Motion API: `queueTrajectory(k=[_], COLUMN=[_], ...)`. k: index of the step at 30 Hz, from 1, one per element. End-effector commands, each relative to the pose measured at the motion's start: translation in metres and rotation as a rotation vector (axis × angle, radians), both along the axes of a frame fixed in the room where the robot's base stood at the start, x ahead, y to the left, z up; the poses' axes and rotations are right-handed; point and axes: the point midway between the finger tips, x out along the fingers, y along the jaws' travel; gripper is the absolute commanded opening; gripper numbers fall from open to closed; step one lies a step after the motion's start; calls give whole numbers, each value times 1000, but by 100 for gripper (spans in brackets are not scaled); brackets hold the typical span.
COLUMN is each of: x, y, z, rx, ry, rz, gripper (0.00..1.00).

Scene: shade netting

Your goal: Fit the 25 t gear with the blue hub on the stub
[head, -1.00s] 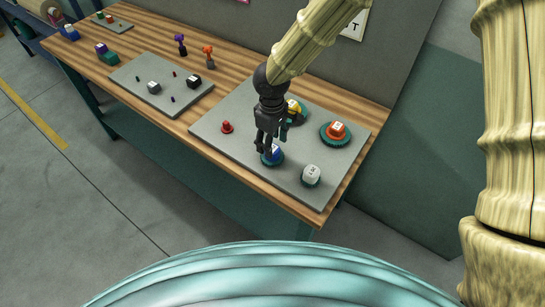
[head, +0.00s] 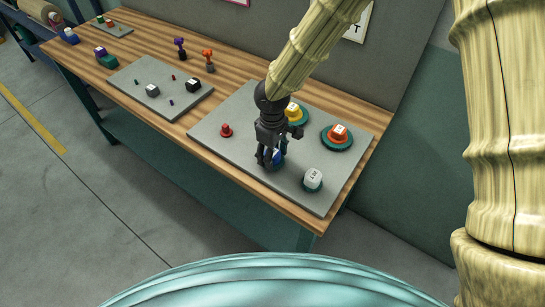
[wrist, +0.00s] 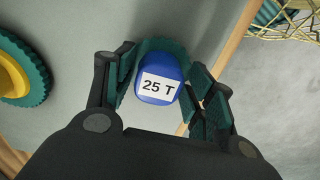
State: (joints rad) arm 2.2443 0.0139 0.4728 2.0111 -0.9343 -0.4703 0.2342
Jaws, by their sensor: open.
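The gear with the blue hub (wrist: 158,79) shows in the wrist view, with a white label reading "25 T" and a green toothed rim around the hub. In the head view its blue hub (head: 277,156) is partly hidden by my gripper (head: 268,160). My gripper (wrist: 160,95) is open, with one finger on each side of the blue hub; I cannot tell whether they touch it. The red stub (head: 226,131) stands on the grey plate (head: 215,147), left of my gripper.
A second grey plate (head: 135,85) with small pegs and blocks lies farther left. Purple (head: 180,46) and orange (head: 207,58) pieces stand behind it.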

Motion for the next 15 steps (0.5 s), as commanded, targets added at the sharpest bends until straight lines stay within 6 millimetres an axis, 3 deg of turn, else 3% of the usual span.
queueTrajectory(k=[4,13,15], x=[0,0,0], y=[0,0,0], z=[0,0,0], rx=[1,1,1], ry=[0,0,-1], rz=[-1,-1,-1], gripper=[54,0,0])
